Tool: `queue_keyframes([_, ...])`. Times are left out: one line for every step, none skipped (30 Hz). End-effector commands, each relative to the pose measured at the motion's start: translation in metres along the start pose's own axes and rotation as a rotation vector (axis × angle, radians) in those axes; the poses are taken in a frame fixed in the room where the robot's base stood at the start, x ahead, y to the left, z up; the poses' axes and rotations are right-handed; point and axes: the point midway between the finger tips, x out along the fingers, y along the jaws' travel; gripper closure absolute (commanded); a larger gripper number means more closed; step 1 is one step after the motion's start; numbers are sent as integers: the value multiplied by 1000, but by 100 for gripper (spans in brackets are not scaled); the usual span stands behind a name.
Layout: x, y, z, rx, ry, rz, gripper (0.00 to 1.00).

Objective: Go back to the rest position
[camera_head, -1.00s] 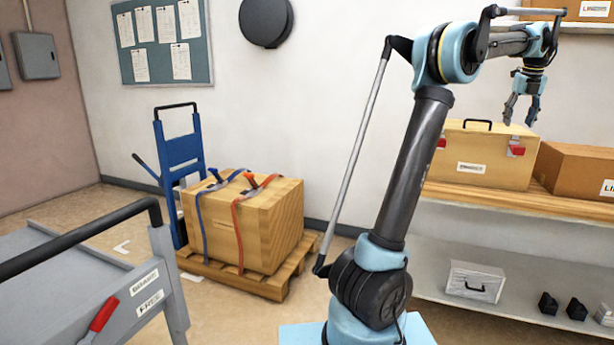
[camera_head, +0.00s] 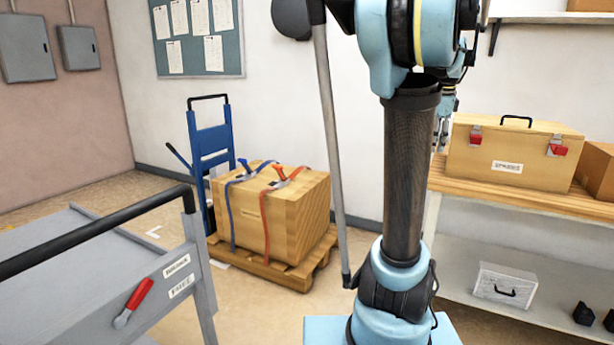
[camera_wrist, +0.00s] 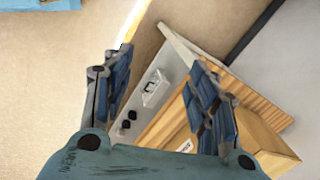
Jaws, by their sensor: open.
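My gripper (camera_wrist: 165,95) is open in the wrist view, with its two blue fingers spread apart and nothing between them. It points down past the shelf toward the floor. In the head view it is mostly hidden behind my own arm; part of a finger (camera_head: 441,132) shows just left of the wooden toolbox (camera_head: 515,152). The toolbox stands on the upper shelf board and also shows at the lower right of the wrist view (camera_wrist: 235,130).
A shelf (camera_head: 478,183) stands at the right, with a white case (camera_head: 504,285) on its lower level. A strapped wooden crate (camera_head: 285,215) sits on a pallet beside a blue hand truck (camera_head: 210,145). A grey cart (camera_head: 80,290) with a red handle is at the left front. Open floor lies between.

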Motion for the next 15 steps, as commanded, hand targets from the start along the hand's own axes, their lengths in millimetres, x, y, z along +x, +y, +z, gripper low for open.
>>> queue_keyframes([8, 15, 19, -90, -3, 1, 47])
queue_keyframes([12, 24, 29, -144, -5, 2, 47])
queue_keyframes([18, 35, 41, -218, -6, 2, 47])
queue_keyframes([23, 43, 50, -272, -8, 2, 47])
queue_keyframes([28, 52, 58, -326, -9, 3, 47])
queue_keyframes([35, 64, 69, -399, -11, 3, 47])
queue_keyframes([40, 73, 77, -453, -13, 3, 47])
queue_keyframes([45, 82, 85, -508, -15, 2, 47])
queue_keyframes([53, 95, 94, -581, -17, 2, 47])
queue_keyframes([58, 104, 101, -634, -18, 2, 47])
queue_keyframes([64, 114, 108, -689, -20, 1, 47])
queue_keyframes([72, 127, 116, -762, -22, 1, 47])
queue_keyframes([78, 137, 122, -816, -23, 0, 47])
queue_keyframes([84, 146, 127, -870, -24, 0, 47])
queue_keyframes([93, 159, 134, -943, -26, -1, 47])
